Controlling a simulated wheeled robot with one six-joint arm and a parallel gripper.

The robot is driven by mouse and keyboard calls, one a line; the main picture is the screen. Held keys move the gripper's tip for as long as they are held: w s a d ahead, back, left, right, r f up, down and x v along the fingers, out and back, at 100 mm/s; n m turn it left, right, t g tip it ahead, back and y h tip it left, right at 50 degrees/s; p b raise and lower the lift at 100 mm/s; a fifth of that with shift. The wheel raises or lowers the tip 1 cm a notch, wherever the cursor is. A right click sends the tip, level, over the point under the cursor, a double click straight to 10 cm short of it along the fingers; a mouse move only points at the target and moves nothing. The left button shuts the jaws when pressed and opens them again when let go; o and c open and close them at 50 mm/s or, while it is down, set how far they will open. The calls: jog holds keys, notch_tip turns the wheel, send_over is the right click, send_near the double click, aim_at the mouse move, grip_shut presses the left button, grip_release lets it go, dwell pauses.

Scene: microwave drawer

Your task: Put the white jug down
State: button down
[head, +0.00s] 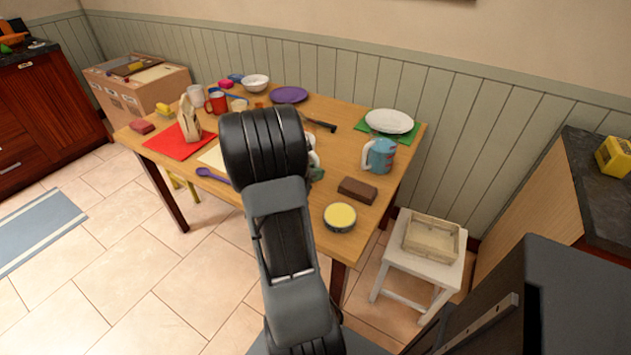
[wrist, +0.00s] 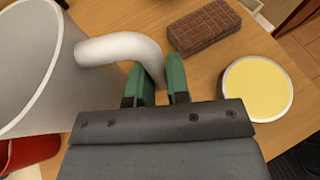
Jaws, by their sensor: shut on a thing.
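The white jug (wrist: 28,75) fills the left of the wrist view, its curved handle (wrist: 122,48) reaching toward my fingers. My gripper (wrist: 162,85), with green fingertips, is shut on that handle. In the head view my arm hides most of the jug; only a little white (head: 313,158) shows beside it, over the wooden table (head: 315,203). I cannot tell whether the jug's base touches the table.
A brown block (head: 357,190) and a yellow-topped tin (head: 340,217) lie near the table's front right.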

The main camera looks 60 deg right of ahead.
jog(key=shift+d+f, duration=0.3)
jog(key=shift+f, duration=1.5)
jog(key=shift+f+b, duration=0.1)
jog(key=shift+b, duration=0.25)
jog(key=c, duration=1.1)
grip_release()
